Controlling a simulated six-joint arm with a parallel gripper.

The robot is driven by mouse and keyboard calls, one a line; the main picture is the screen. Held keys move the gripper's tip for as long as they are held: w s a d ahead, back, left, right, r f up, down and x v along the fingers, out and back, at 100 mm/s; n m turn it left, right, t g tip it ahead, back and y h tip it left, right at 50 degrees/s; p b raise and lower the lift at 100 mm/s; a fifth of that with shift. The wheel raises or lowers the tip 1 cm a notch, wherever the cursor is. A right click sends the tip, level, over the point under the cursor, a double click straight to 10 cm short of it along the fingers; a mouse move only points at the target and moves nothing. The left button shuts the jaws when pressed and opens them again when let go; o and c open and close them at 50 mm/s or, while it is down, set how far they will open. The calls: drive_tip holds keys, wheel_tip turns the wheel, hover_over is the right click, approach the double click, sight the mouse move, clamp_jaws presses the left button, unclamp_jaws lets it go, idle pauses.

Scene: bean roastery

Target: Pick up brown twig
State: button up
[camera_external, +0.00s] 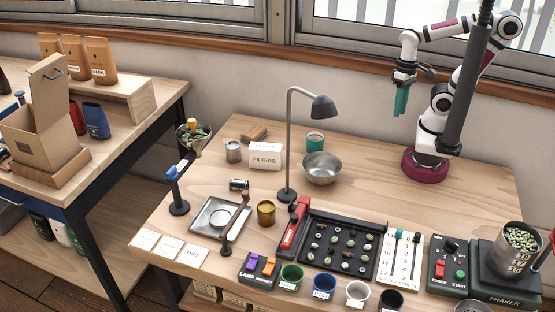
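I cannot make out a brown twig with certainty. The black sorting tray (371,240) at the front middle of the table holds rows of small green, brown and pale pieces, too small to tell apart. My gripper (402,103) has teal fingers and points down, high over the back right of the table, far from the tray. Nothing shows held in it. The fingers overlap from this angle, so I cannot tell whether they are open or shut.
A grey desk lamp (289,150) stands left of a metal bowl (322,169). A red-handled tool (294,228) lies at the tray's left edge. Several cups line the front, including a green cup (291,277). A shaker (505,285) is at right.

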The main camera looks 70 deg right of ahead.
drive_tip(key=w+a+n+h, duration=0.1)
drive_tip(key=w+a+h, duration=0.15)
drive_tip(key=w, duration=0.45)
drive_tip(key=n+t, duration=0.5)
hover_over(319, 225)
drive_tip(key=s, duration=0.7)
wheel_tip(319, 225, down, 6)
drive_tip(key=f, duration=0.1)
drive_tip(key=shift+y, duration=0.45)
drive_tip(key=x, duration=1.5)
drive_tip(key=shift+s+d+f, duration=0.1)
drive_tip(key=shift+f, duration=0.15)
clamp_jaws()
